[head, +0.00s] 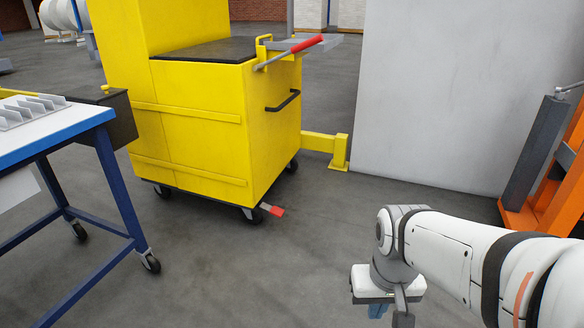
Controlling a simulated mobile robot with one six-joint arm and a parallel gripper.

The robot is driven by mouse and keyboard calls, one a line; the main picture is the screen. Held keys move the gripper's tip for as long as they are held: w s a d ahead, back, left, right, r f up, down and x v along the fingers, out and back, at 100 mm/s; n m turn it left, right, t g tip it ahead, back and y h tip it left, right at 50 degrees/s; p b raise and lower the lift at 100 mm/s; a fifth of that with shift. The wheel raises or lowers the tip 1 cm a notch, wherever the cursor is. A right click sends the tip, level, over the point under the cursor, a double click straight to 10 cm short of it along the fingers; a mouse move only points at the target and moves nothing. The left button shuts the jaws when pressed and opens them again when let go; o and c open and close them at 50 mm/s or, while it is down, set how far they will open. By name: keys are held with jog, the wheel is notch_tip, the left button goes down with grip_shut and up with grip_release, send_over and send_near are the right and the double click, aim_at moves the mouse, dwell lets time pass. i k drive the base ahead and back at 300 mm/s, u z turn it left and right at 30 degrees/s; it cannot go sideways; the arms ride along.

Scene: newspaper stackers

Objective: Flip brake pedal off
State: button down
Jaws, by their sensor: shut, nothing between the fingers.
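A small red and white brake pedal (273,210) sticks out low at the front caster of the yellow cart (205,150), close to the floor. I cannot tell its exact tilt. My gripper (378,310) hangs at the bottom right, below my white arm's wrist. It is shut and empty, and its fingertips are partly cut off by the frame's lower edge. It is apart from the pedal, to its right and nearer to me.
The cart has a red-gripped lever (305,44) and a black handle (283,101). A blue-framed table (75,125) on casters stands at left. A yellow floor guard (335,148) and grey panel (440,100) are behind; an orange frame (555,190) is at right. Floor between is clear.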

aim_at(275, 210)
jog(key=z, duration=0.05)
jog(key=i, duration=1.2)
jog(key=u, duration=0.55)
jog(key=i, duration=0.5)
jog(key=u, duration=0.45)
jog(key=k, duration=0.9)
jog(key=u, duration=0.15)
jog(key=i, duration=0.9)
jog(key=z, duration=0.05)
